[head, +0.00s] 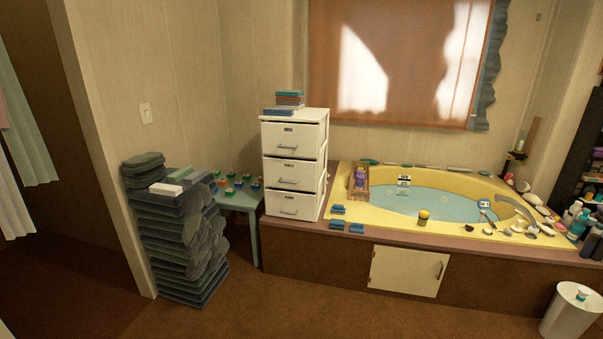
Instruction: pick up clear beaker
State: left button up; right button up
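I cannot make out a clear beaker in the head view. Small items stand along the rim of the yellow corner tub (385,220), and several are too small to tell apart. A small yellow item with a dark part (423,217) is at the tub's front rim. Bottles (575,215) crowd the right end of the ledge. Neither of my grippers is in view.
A white drawer unit (292,168) stands left of the tub, with stacked books (287,102) on top. Left of it are a small green table (238,200) and a tall stack of folded cloth (175,240). A white bin (570,315) stands at lower right. The brown floor in front is clear.

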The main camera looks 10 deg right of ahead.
aim_at(424, 215)
jog(key=i+l+z, duration=0.2)
jog(key=i+z, duration=0.25)
jog(key=i+l+z, duration=0.15)
jog(key=z, duration=0.3)
jog(key=i+j+z, duration=0.15)
jog(key=i+z, duration=0.3)
jog(key=i+j+z, duration=0.15)
jog(key=i+z, duration=0.3)
